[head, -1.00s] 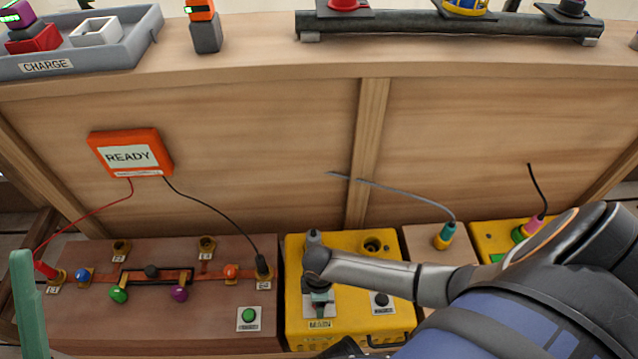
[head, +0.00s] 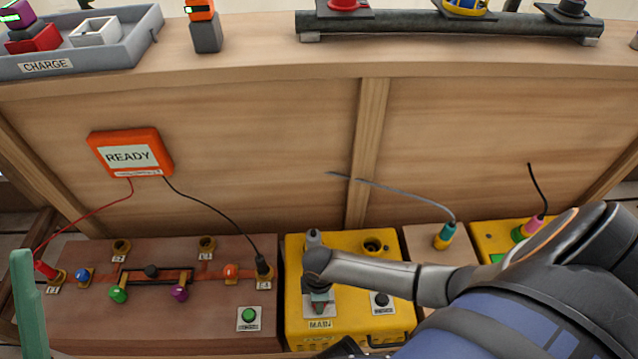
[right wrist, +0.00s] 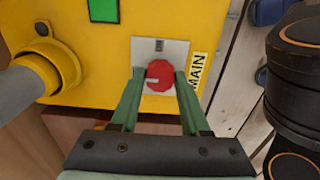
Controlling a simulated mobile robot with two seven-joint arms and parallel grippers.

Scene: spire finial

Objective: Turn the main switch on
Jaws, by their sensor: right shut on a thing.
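The main switch is a red knob (right wrist: 160,75) on a pale plate (right wrist: 160,52), with a MAIN label (right wrist: 198,70) beside it. It sits on the yellow box (head: 352,328). My right gripper (right wrist: 158,82) has its green fingers on both sides of the knob and is shut on it. In the head view my right gripper (head: 319,300) reaches over the MAIN plate and mostly hides the knob. A green finger of my left gripper (head: 27,305) shows at the left edge; its opening cannot be judged.
A brown panel (head: 200,330) with coloured knobs and a green button (head: 249,317) lies left of the yellow box. A dark button (head: 381,300) and an open socket (head: 373,245) are on the box. An orange READY unit (head: 130,153) hangs behind.

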